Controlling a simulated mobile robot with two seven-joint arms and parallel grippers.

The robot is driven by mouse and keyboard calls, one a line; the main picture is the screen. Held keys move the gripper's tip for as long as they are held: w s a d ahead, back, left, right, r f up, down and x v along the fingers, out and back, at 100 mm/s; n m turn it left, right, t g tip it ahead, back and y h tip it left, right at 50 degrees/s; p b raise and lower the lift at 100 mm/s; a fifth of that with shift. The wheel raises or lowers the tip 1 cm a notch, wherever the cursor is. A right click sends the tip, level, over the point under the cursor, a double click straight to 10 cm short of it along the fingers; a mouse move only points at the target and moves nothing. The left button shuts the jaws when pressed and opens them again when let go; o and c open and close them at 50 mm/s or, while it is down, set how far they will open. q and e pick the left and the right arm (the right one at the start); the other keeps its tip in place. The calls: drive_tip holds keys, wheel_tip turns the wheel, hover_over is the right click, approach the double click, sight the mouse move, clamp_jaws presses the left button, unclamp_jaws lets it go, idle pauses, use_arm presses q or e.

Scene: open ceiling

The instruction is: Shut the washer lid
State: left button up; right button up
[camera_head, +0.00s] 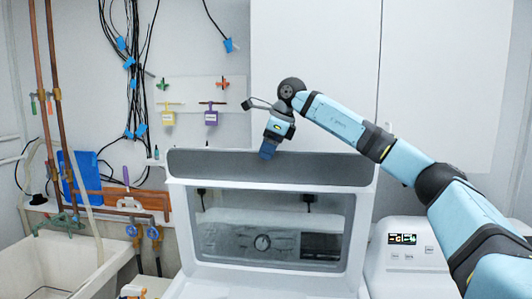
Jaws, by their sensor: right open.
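The washer lid (270,168) stands raised, its broad face toward me, with a dark top band and a large clear window. The washer's control panel (262,242), with a round knob, shows through the window. My right arm reaches in from the right, and my right gripper (268,152) points down at the lid's top edge, left of the edge's right end. Its blue fingertips overlap the edge in the picture; I cannot tell whether they touch it. The gripper is open, with nothing seen in it. My left gripper is not in view.
A second white machine (400,262) with a lit display stands at the right. A utility sink (62,268) is at the lower left, beside copper pipes (50,110) and valves. White cabinets (315,45) hang behind my arm. Cables run down the left wall.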

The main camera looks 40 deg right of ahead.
drive_tip(key=shift+x, duration=0.85)
drive_tip(key=shift+c, duration=0.4)
clamp_jaws()
